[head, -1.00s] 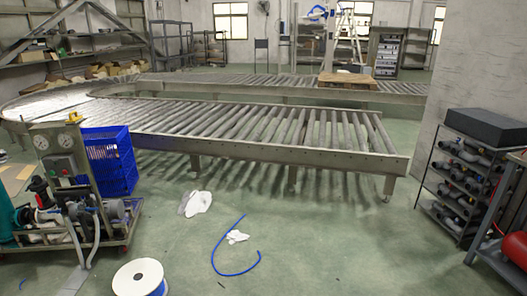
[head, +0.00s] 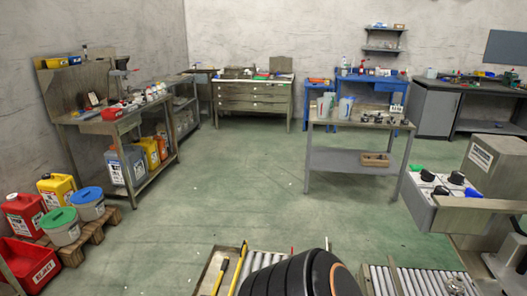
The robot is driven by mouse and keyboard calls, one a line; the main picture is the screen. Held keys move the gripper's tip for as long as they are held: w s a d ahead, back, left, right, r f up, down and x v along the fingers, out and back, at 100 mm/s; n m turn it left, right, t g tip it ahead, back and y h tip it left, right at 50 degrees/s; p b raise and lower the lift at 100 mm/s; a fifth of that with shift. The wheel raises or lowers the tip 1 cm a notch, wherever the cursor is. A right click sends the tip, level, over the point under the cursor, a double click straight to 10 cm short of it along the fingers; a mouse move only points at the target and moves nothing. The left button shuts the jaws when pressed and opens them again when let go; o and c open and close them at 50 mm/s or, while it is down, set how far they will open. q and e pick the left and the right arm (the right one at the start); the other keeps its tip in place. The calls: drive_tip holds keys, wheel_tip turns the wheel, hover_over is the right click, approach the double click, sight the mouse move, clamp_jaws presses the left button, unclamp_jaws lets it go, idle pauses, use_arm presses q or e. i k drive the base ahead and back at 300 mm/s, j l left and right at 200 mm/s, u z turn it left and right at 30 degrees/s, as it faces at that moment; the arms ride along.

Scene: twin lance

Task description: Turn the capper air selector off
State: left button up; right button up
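A grey control box (head: 440,195) stands at the right in the head view. Its sloping top panel carries black round knobs, one of them at the panel's left (head: 428,176) and one at its upper right (head: 457,178). A green part (head: 417,168) is at the panel's far left corner and a blue part (head: 473,192) at its right end. The labels are too small to read, so I cannot tell which knob is the capper air selector or how it is set. Neither of my grippers shows in this view.
Roller conveyor sections (head: 408,281) run along the bottom edge. A grey worktable (head: 348,160) with jugs stands beyond open green floor (head: 240,190). A bench (head: 100,125) lines the left wall, with cans and buckets on a pallet (head: 95,232) before it.

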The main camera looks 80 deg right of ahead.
sight(469, 193)
drive_tip(key=z, duration=1.5)
